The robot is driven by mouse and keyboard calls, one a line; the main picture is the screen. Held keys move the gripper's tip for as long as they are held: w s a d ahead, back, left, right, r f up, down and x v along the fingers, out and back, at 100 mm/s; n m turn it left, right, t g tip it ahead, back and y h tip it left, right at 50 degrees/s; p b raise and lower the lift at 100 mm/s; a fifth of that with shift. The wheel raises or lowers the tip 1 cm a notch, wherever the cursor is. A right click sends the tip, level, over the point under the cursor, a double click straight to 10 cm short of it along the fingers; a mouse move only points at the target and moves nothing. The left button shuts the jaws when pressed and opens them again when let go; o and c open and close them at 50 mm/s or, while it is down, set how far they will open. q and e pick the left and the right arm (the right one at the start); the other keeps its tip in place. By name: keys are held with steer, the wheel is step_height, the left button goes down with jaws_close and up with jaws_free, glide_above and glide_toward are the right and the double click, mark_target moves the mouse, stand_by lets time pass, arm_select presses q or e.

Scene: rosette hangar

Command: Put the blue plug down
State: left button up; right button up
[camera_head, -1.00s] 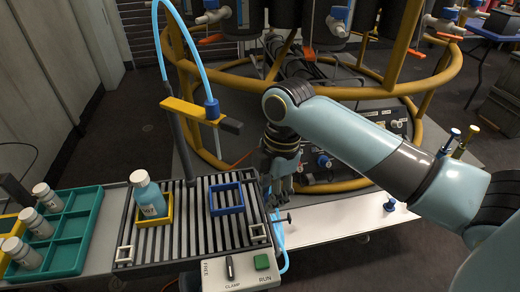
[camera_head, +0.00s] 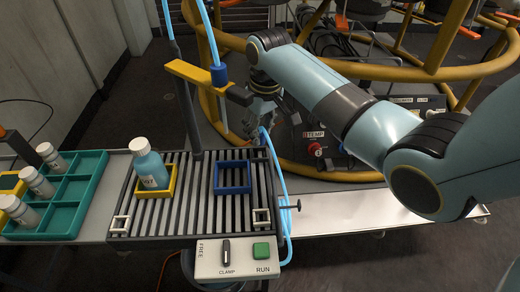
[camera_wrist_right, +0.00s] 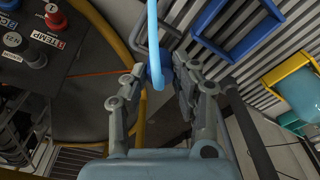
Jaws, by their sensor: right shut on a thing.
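My right gripper (camera_head: 257,118) hangs over the far right edge of the slatted plate, beside the bracket. In the right wrist view its fingers (camera_wrist_right: 158,80) are shut on the blue plug (camera_wrist_right: 156,70), at a light blue hose (camera_wrist_right: 152,20). The fingers partly cover the plug. In the head view the arm and gripper hide the plug, and the hose (camera_head: 275,160) runs down past the plate's right side. A blue square frame (camera_head: 233,190) lies empty on the slatted plate (camera_head: 205,215), to the left and nearer than the gripper. My left gripper is out of view.
A bottle (camera_head: 148,165) stands in a yellow frame (camera_head: 155,192) on the plate. A yellow bracket (camera_head: 195,74) with a blue nozzle (camera_head: 219,76) overhangs it. A teal tray (camera_head: 70,205) is left, a control box (camera_head: 238,258) in front, a panel with a red knob (camera_head: 316,149) behind.

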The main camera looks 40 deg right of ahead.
steer(key=shift+f, duration=0.9)
step_height(320, 180, down, 3)
steer(key=shift+f+b, duration=0.2)
steer(key=shift+b, duration=0.45)
steer(key=shift+f, duration=0.1)
steer(key=o, duration=0.9)
steer(key=shift+o, duration=0.2)
step_height(320, 180, up, 12)
steer(key=s+p, duration=0.1)
steer(key=p, duration=0.2)
steer(key=shift+s, duration=0.2)
